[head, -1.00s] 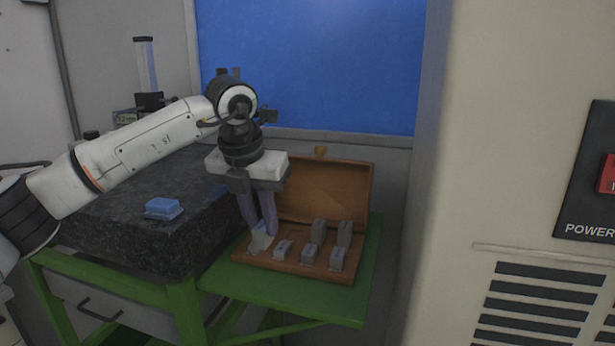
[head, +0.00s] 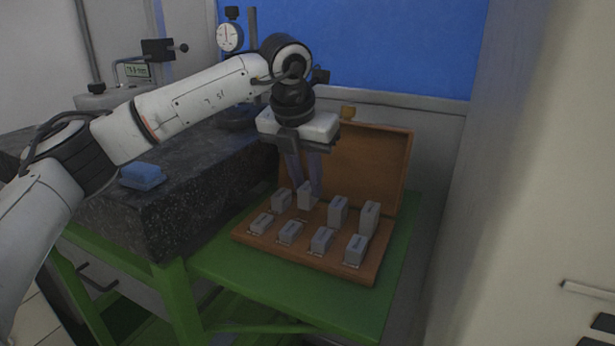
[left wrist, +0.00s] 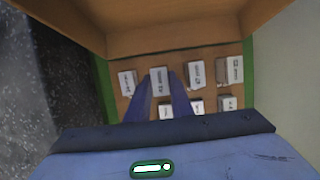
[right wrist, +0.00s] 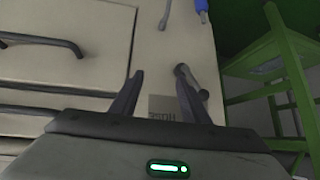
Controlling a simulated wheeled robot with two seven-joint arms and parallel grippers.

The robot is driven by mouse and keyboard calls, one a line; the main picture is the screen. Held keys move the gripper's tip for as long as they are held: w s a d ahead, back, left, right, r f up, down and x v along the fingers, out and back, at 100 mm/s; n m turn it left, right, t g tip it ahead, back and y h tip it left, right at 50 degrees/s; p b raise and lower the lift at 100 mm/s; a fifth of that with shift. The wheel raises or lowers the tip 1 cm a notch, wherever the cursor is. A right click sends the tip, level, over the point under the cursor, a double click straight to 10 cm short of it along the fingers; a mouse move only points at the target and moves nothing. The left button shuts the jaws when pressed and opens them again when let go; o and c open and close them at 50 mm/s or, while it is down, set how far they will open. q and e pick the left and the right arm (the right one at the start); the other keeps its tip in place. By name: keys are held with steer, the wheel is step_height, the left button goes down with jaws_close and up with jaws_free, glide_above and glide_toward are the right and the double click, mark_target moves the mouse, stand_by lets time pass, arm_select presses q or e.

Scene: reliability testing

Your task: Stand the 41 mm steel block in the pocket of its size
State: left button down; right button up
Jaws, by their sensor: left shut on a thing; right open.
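An open wooden case (head: 250,243) holds grey steel blocks in two rows. My left gripper (head: 307,188) reaches down over the back row and is shut on a steel block (head: 306,197), second from the left there. This block is upright; in the left wrist view (left wrist: 160,75) it stands between the fingers, with a marking too small to read. I cannot tell whether it is fully seated in its pocket or slightly above it.
The case's raised lid (head: 375,165) stands close behind the back row. Neighbouring blocks flank the held one (head: 281,200) (head: 338,211). The case sits on a green table (head: 230,265). A dark granite slab (head: 190,190) with a blue block (head: 142,176) is at left.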

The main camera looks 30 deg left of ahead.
arm_select(q)
steer(key=shift+f, duration=0.55)
steer(key=shift+w+f+b, duration=0.1)
steer(key=shift+f+b, duration=0.4)
steer(key=shift+f, duration=0.1)
stand_by(0.3)
steer(key=c, duration=1.5)
jaws_free()
steer(key=shift+f, duration=0.1)
steer(key=v, duration=1)
steer(key=shift+r, duration=0.25)
